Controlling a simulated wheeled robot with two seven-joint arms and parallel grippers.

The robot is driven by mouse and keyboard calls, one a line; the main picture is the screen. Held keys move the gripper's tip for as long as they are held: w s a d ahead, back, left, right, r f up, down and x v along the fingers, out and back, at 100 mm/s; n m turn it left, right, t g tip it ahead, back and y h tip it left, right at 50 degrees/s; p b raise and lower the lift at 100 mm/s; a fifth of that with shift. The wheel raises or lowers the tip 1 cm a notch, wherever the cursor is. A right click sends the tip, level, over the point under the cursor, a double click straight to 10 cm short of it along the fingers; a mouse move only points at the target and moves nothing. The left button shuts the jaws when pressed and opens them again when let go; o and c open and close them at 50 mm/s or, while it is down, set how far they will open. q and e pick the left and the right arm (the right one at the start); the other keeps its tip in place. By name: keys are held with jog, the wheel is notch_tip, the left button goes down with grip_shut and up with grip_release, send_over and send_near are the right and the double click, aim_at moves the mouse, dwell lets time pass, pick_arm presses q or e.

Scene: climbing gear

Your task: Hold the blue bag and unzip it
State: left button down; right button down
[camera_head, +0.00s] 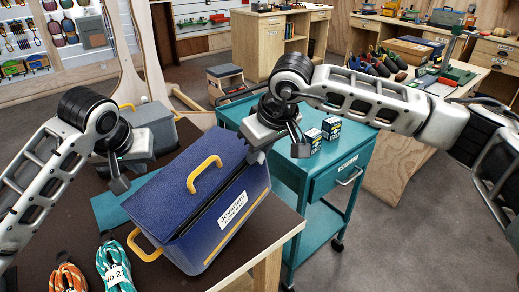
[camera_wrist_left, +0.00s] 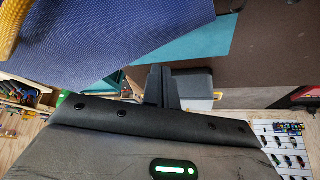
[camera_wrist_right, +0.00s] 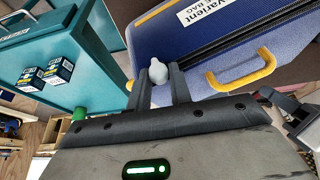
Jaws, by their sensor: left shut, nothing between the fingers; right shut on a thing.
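The blue bag (camera_head: 165,205) lies on the dark tabletop, with yellow handles and a white label. A dark zip band (camera_wrist_right: 250,42) runs along its side near the label. My right gripper (camera_head: 264,150) is at the bag's far right corner. In the right wrist view my right gripper (camera_wrist_right: 158,88) is shut on a pale grey rounded zip pull (camera_wrist_right: 157,70) at the band's end. My left gripper (camera_head: 121,184) is shut and empty beside the bag's left end. The left wrist view shows its closed fingers (camera_wrist_left: 159,75) below the blue fabric, apart from it.
A teal cart (camera_head: 335,172) with two small boxes (camera_head: 322,135) stands right of the table. A grey case (camera_head: 155,125) is behind the bag. Coiled teal rope (camera_head: 115,265) and orange rope (camera_head: 68,278) lie at the table's front left. A teal sheet (camera_head: 107,207) lies partly beneath the bag.

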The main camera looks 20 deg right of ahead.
jog(key=c, duration=1.2)
grip_release()
pick_arm(q)
jog(key=shift+f, duration=0.1)
pick_arm(e)
jog(key=shift+r, duration=0.1)
pick_arm(q)
notch_tip(320, 180, down, 2)
jog(key=shift+f+b, duration=0.2)
jog(key=shift+b, duration=1.05)
pick_arm(e)
jog(key=v, duration=1.5)
jog(key=shift+s+r, duration=0.2)
jog(key=shift+r, duration=0.15)
